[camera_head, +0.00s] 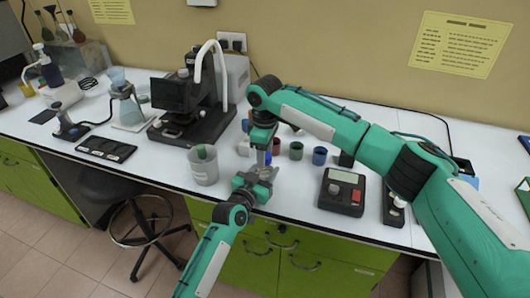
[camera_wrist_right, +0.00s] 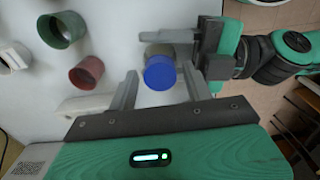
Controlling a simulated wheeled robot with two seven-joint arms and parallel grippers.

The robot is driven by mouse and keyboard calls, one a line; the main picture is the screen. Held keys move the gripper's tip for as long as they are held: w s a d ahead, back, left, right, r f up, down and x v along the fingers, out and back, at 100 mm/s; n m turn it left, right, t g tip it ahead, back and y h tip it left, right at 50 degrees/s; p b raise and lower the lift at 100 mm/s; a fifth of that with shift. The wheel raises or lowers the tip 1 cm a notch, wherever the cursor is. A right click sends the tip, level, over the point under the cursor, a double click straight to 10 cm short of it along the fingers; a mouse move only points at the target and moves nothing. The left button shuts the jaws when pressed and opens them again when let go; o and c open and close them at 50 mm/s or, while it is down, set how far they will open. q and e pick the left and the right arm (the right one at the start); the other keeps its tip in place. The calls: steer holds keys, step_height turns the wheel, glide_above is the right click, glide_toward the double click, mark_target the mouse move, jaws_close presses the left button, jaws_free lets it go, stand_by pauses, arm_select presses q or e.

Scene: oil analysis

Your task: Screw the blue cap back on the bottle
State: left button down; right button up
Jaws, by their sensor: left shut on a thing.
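The blue cap (camera_wrist_right: 160,73) shows from above in the right wrist view, between the two fingers of my right gripper (camera_wrist_right: 162,88), with a visible gap on each side. My right gripper (camera_head: 262,155) is open and points down over the bench front in the head view. My left gripper (camera_head: 262,174) is just below it, and its fingers (camera_wrist_right: 178,36) reach in from the right in the wrist view, shut on what appears to be the bottle. The bottle is mostly hidden under the cap and the grippers, so I cannot tell whether the cap is seated on it.
A red cup (camera_wrist_right: 87,73) and a green cup (camera_wrist_right: 62,30) stand close by, with a blue cup (camera_head: 319,155) further right. A grey beaker (camera_head: 203,167) stands left of the grippers, and a dark device with a red button (camera_head: 342,191) at the right. A microscope (camera_head: 185,100) stands behind.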

steer(key=shift+o, duration=0.5)
steer(key=shift+r, duration=0.1)
step_height(320, 180, up, 12)
arm_select(q)
steer(key=c, duration=0.7)
jaws_free()
steer(key=b+v, duration=0.1)
steer(key=v, duration=1.2)
steer(key=shift+s+a+b, duration=0.2)
steer(key=shift+s+b, duration=0.1)
steer(key=shift+s, duration=0.05)
arm_select(e)
steer(key=shift+f, duration=0.85)
steer(key=shift+f, duration=0.1)
